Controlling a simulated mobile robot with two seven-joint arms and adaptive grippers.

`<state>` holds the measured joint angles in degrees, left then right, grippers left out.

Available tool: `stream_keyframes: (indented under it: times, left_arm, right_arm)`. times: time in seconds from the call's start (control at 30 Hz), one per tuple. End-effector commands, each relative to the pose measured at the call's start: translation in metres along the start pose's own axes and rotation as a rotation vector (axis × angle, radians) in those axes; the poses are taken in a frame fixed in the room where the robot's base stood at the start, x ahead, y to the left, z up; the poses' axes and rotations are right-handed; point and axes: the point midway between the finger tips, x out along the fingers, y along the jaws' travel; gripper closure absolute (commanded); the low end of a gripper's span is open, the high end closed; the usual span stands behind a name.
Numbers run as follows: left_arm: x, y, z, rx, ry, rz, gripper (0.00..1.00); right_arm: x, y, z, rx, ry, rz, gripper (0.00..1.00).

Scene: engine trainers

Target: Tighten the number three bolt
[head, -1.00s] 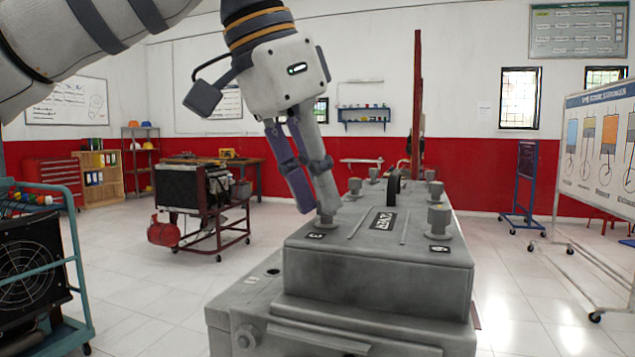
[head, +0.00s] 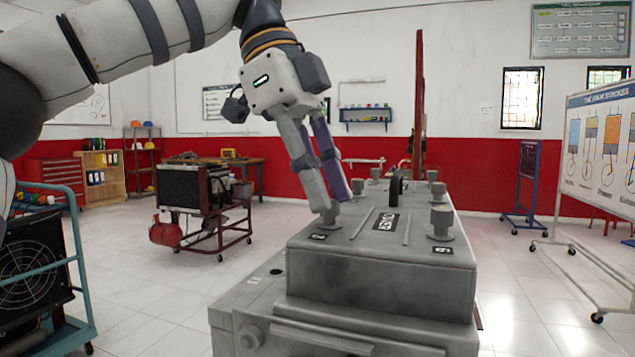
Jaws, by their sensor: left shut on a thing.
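A grey engine block (head: 380,270) stands in the lower middle, with a raised cover that carries several upright bolts. The near left bolt (head: 328,224) sits beside a small black number label (head: 318,237), which seems to read 3. My left gripper (head: 340,203) reaches down from above and is shut on this bolt; its fingers hide most of the bolt head. Another bolt (head: 441,222) stands upright at the near right corner with its own label (head: 441,250). My right gripper is out of view.
More bolts and a black ring (head: 396,190) stand farther back on the cover. A tall red upright (head: 419,100) rises behind. A teal cart (head: 75,260) is at left, a wheeled engine stand (head: 215,215) behind it. A whiteboard (head: 600,150) is at right.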

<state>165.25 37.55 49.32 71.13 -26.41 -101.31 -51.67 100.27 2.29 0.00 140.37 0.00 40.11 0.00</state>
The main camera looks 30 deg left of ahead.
Motion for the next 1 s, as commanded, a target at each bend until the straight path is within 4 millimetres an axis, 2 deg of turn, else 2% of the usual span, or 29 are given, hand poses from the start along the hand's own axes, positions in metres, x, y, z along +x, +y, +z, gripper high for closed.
stream_keyframes:
  times: [0.5, 1.0]
  left_arm:
    - [0.0036, -0.0048, -0.0007, 0.372, -0.004, 0.163, 1.00]
    - [0.0040, -0.0055, -0.0010, 0.499, -0.003, 0.218, 1.00]
  right_arm:
    - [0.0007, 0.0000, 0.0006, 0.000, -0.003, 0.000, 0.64]
    - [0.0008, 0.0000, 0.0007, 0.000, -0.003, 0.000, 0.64]
